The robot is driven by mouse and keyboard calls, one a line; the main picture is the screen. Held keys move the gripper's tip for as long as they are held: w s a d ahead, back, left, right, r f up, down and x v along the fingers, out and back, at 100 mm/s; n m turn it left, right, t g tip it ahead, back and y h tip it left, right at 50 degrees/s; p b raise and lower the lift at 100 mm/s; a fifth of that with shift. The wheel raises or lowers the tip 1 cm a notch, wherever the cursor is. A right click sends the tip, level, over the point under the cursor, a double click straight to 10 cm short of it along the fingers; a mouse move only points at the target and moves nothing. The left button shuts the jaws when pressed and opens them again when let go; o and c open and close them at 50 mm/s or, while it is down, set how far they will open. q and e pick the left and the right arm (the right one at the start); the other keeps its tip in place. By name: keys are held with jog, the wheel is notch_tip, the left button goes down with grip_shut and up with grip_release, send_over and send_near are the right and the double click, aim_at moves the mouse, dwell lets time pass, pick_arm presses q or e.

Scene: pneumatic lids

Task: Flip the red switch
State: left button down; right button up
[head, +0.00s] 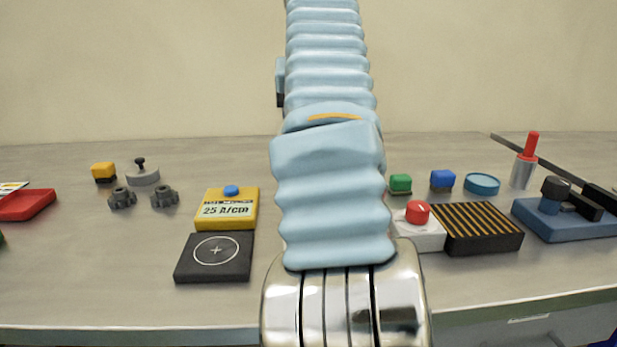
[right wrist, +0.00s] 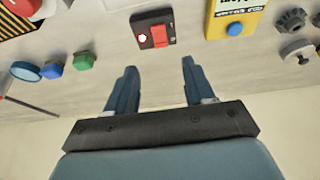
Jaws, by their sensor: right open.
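In the right wrist view, a red rocker switch (right wrist: 159,35) sits on a small dark box (right wrist: 143,22) with a lit white spot beside the rocker. My right gripper (right wrist: 158,66) is open and empty. Its two fingers point towards the box, which lies beyond the gap between the tips, apart from them. In the head view my light blue arm stands across the middle and hides the switch box and my right gripper. My left gripper is not in view.
Left of my arm are a yellow meter (head: 226,210) and a black pad (head: 214,257). To the right are a red knob (head: 418,212) on a white box, a black striped block (head: 476,228), a green block (head: 400,184) and a blue base (head: 566,218). Bare table surrounds the switch box.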

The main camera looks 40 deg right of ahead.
jog(key=x, duration=1.1)
jog(key=shift+f, duration=0.2)
grip_shut()
jog(key=shift+w+d+r+g+y, duration=0.1)
jog(key=shift+w+d+g+y, duration=0.25)
jog(key=shift+g, duration=0.25)
jog(key=shift+w+g+y, duration=0.1)
jog(key=shift+g+y, duration=0.45)
jog(key=shift+g, duration=0.25)
jog(key=shift+a, duration=0.1)
